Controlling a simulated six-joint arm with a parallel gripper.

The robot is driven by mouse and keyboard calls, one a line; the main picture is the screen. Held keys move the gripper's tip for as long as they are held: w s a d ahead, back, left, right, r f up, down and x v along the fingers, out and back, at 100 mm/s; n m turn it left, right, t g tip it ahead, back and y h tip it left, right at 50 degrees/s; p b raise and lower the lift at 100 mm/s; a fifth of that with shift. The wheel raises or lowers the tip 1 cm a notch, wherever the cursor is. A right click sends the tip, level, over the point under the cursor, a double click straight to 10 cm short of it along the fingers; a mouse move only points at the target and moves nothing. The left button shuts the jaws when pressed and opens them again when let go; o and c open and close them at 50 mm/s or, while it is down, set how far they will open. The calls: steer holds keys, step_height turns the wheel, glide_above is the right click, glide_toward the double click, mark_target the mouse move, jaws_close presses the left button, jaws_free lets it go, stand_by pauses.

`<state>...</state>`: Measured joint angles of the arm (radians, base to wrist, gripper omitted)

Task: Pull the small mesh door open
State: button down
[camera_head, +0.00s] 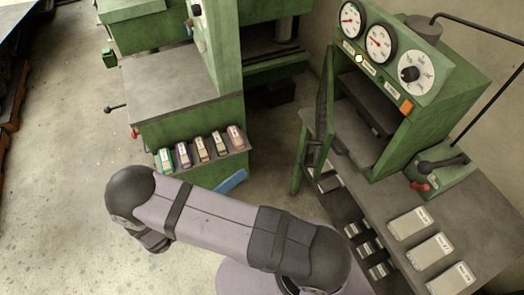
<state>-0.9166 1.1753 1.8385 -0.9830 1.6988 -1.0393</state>
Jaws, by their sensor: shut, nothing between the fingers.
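The small mesh door (323,110) is a narrow dark mesh panel in a green frame, at the left side of the opening in the green gauge machine (440,82). It is seen nearly edge-on and stands out at an angle from the opening, so the dark inside shows to its right. A dark handle-like piece (313,155) is low on it. My arm crosses the lower middle of the view, well below and left of the door. My gripper does not show; the far end of my arm is hidden.
Grey-labelled boxes (427,248) lie on the bench at right, and several dark boxes sit on a shelf below. A second green machine (190,85) with a row of small coloured boxes (201,149) stands left. Open concrete floor (60,190) lies at far left.

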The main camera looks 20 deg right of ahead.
steer(key=n, duration=0.2)
steer(key=d+f+n, duration=0.1)
steer(key=n, duration=0.4)
steer(key=shift+s+d+f+y, duration=0.25)
steer(key=shift+d+f+y, duration=0.05)
steer(key=shift+d+f, duration=0.1)
steer(key=w+d, duration=0.7)
steer(key=d, duration=0.2)
steer(key=shift+w+b, duration=0.15)
steer(key=shift+b, duration=0.3)
stand_by(1.2)
